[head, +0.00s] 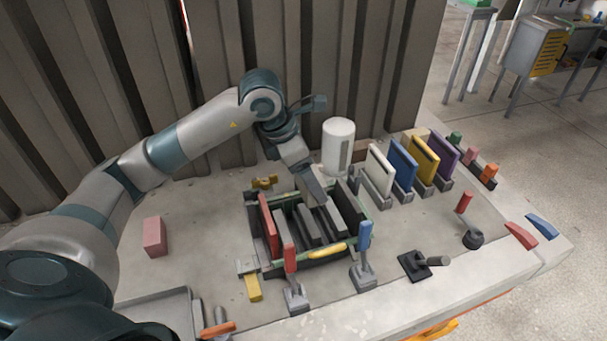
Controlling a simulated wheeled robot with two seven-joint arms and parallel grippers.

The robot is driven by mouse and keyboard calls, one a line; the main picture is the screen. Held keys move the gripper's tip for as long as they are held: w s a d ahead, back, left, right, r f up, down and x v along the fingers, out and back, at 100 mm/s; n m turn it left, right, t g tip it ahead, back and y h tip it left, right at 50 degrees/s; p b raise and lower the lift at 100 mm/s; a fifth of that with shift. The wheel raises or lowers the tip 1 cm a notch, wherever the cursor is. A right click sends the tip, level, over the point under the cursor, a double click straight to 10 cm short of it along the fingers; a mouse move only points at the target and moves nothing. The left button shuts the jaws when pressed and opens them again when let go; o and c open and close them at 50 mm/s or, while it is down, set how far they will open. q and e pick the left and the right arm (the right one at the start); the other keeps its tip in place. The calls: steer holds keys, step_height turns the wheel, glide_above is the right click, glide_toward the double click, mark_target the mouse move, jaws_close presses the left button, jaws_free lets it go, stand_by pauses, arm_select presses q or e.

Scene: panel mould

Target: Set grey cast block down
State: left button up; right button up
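My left gripper (311,187) reaches down over the open mould box at the middle of the table. Its fingertips are at or just above the grey pieces inside, and I cannot tell whether they are open or shut. The mould box (325,255) has dark green rims, a red panel (268,224) on its left side and a yellow handle on its front. Several grey upright pieces (308,226) stand inside it. Which of them is the grey cast block, or whether it is in the gripper, is unclear. My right gripper is not in view.
White, blue, yellow and purple panels (402,165) stand in holders at the right. A white cylinder (338,146) stands behind the box. Clamps with red (290,262) and blue (364,240) handles stand in front.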

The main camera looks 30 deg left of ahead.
mark_target(320, 176)
arm_select(q)
steer(key=shift+m+g, duration=0.3)
steer(key=shift+m, duration=0.6)
steer(key=r, duration=0.2)
steer(key=d+r, duration=0.1)
steer(key=r, duration=0.1)
steer(key=shift+s+r+p, duration=0.15)
steer(key=shift+p, duration=0.15)
steer(key=shift+s+d+r+m+h, duration=0.1)
steer(key=shift+s+d+m+h, duration=0.25)
steer(key=shift+m, duration=0.35)
steer(key=s+d+f+m+g+y+b, duration=0.1)
steer(key=s+f+m+g, duration=0.1)
steer(key=m, duration=0.6)
steer(key=s+d+f+m+g+y, duration=0.1)
steer(key=s+d+f+m+g, duration=0.1)
steer(key=m, duration=0.6)
steer(key=s+d+f+m+g+y+b, duration=0.1)
steer(key=s+f+m+g+y, duration=0.1)
steer(key=s+m, duration=0.3)
steer(key=shift+d+f+m+g+b, duration=0.2)
steer(key=shift+f+m+g, duration=0.2)
steer(key=shift+m, duration=0.4)
steer(key=shift+d+f+m+g+b, duration=0.1)
steer(key=shift+d+f+m+g, duration=0.15)
steer(key=shift+f+m, duration=0.4)
steer(key=shift+r, duration=0.3)
